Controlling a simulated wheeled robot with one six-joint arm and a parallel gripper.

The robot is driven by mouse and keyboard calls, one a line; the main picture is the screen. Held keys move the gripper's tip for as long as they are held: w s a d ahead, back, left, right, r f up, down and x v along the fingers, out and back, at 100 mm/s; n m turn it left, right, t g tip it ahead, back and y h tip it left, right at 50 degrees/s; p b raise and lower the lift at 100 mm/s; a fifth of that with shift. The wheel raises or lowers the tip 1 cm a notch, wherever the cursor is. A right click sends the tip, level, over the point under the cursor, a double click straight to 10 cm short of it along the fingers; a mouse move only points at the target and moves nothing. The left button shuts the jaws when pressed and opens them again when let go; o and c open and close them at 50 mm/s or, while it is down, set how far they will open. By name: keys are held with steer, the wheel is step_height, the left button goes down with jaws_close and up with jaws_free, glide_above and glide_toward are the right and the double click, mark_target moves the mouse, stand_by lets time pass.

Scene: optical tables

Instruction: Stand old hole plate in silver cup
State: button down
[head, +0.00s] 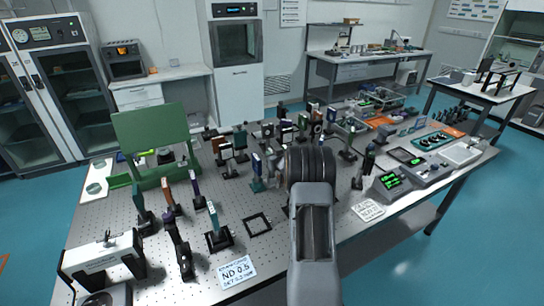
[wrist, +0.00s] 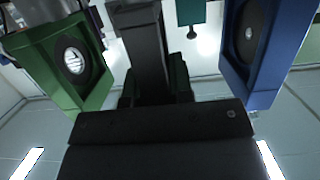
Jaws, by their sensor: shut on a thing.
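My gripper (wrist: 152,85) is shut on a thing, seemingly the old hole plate. Its dark parts fill the middle of the wrist view, and I cannot separate the held piece clearly from the fingers. In the head view my own arm hides the gripper and what it holds, over the middle of the perforated table (head: 130,225). In the wrist view a green mount with a round opening (wrist: 72,62) is at the left and a blue one (wrist: 250,35) at the right, both close. I cannot pick out the silver cup with certainty.
Several posted optics crowd the table left of and behind my arm. A green panel (head: 150,132) stands at the back left. A flat black square frame (head: 257,223) and an ND 0.5 card (head: 236,272) lie near the front. Boxes with green displays (head: 391,181) stand right.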

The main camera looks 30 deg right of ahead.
steer(key=shift+f, duration=0.15)
steer(key=c, duration=1)
jaws_free()
